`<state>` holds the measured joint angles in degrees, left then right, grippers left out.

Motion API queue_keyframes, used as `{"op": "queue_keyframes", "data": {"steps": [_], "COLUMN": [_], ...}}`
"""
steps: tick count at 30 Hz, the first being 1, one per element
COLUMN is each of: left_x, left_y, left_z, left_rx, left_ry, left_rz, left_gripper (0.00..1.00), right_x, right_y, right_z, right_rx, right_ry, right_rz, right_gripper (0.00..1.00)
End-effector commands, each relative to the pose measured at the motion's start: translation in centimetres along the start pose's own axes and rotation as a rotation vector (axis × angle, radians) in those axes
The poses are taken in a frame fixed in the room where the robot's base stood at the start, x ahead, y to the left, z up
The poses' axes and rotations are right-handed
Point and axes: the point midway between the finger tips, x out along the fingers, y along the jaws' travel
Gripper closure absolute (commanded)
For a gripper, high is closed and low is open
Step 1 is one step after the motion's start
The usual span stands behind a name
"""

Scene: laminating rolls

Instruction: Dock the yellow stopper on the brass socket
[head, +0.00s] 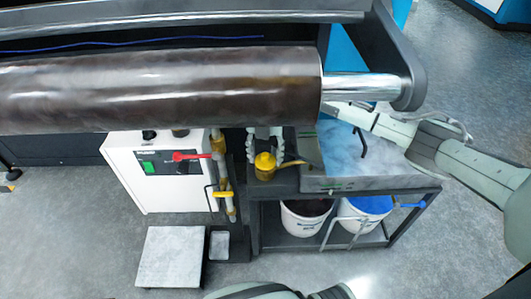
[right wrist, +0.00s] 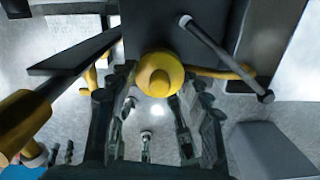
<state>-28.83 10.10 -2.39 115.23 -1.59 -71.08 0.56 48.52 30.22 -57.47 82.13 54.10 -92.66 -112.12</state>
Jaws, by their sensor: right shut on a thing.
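The yellow stopper (head: 265,160) is a small rounded knob at the left end of the dark bench, below the big roll. In the right wrist view the stopper (right wrist: 159,74) sits between my right fingertips. My right gripper (head: 265,148) is shut on it, its fingers coming down from behind the roll. A darker gold base (head: 264,175) shows directly under the stopper; I cannot tell whether it is the brass socket or whether the two touch. My left gripper does not show.
The big brown roll (head: 160,88) hides part of my right arm. A pipe with brass fittings (head: 222,190) and a white box with a red handle (head: 150,180) stand left. A grey tray (head: 370,183) lies right, above two buckets (head: 303,222). Floor in front is partly free.

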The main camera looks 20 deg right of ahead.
Motion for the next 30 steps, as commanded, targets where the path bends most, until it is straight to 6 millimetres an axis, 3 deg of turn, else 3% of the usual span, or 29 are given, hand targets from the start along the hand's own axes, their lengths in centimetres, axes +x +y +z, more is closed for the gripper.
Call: {"op": "queue_keyframes", "data": {"steps": [27,28,30], "left_x": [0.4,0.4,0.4], "left_y": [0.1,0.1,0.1], "left_z": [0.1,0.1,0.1], "left_rx": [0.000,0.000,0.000], "left_ry": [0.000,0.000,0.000], "left_rz": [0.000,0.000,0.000], "left_gripper": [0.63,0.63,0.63], "right_x": [1.3,1.3,1.2], "right_y": [0.0,0.0,0.0], "right_z": [0.0,0.0,0.0], "right_rx": [0.001,0.000,0.000], "right_ry": [0.001,0.001,0.001], "right_rz": [0.000,0.000,0.000], "right_gripper": [0.78,0.48,0.41]}}
